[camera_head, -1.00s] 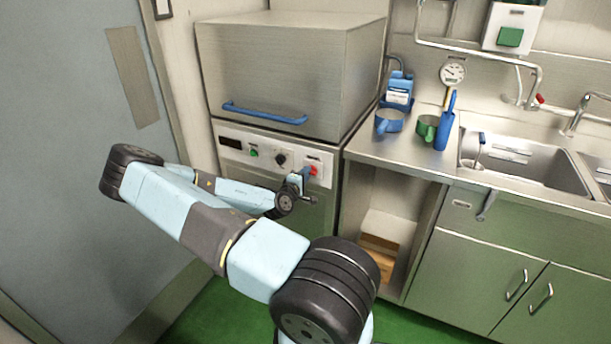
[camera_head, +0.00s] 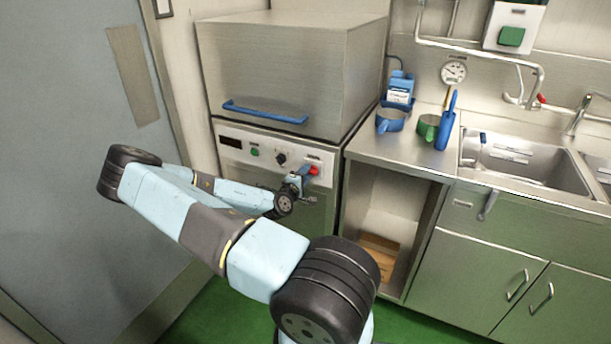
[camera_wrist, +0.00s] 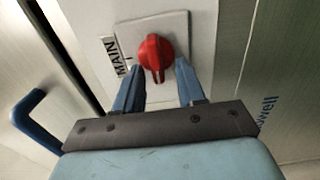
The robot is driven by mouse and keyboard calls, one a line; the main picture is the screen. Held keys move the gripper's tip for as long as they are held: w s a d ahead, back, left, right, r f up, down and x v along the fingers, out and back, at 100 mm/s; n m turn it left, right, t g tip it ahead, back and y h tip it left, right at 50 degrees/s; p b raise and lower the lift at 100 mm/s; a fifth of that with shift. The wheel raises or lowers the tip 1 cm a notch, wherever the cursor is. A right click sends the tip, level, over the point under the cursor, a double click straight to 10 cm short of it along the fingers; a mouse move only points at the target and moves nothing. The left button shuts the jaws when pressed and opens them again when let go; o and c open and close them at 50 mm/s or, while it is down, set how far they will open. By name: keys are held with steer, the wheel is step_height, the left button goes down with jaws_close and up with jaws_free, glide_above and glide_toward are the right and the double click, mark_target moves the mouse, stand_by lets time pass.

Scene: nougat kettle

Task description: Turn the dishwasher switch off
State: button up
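The dishwasher (camera_head: 285,80) is a steel hood machine with a white control panel (camera_head: 232,155). The main switch is a red knob (camera_head: 314,170) at the panel's right end. In the wrist view the red knob (camera_wrist: 153,55) sits on a pale square plate beside the label "MAIN", its ridge pointing toward my gripper. My gripper (camera_wrist: 158,82) is open, one blue finger on either side of the knob's near end. I see no clear contact with the knob. In the head view my gripper (camera_head: 304,174) is at the panel, partly hidden by my wrist.
A black knob (camera_head: 280,158) and green button (camera_head: 254,151) are left of the switch. The blue hood handle (camera_head: 265,113) is above the panel. A counter (camera_head: 400,150) with blue and green jugs stands at right, over an open compartment. A grey door (camera_head: 70,180) is left of my arm.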

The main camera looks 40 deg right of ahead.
steer(key=v, duration=1.3)
steer(key=shift+a, duration=0.15)
steer(key=shift+f, duration=0.1)
